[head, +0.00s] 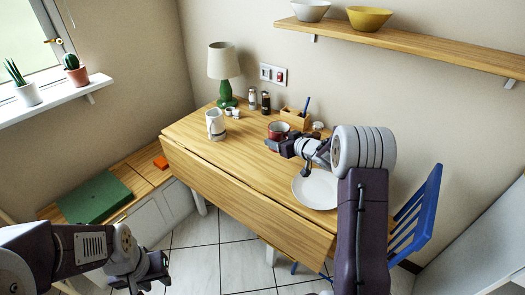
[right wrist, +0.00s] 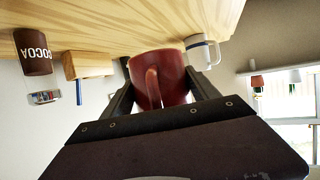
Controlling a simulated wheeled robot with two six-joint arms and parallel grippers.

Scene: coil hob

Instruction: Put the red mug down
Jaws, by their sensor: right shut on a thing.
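The red mug (head: 278,130) is at the back of the wooden table (head: 225,152). My right gripper (head: 288,147) is shut on it. In the right wrist view, the red mug (right wrist: 172,80) sits between the two dark fingers, with its handle facing the camera. That view is upside down, with the tabletop along its top. I cannot tell whether the mug's base touches the table. My left gripper (head: 152,271) hangs low at the bottom left, away from the table; its finger opening is unclear.
A white mug (head: 215,125), green lamp (head: 224,75) and two shakers (head: 258,100) stand left of the red mug. A wooden caddy (head: 296,117) is behind it. A white plate (head: 316,190) lies in front. The table's front left is clear.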

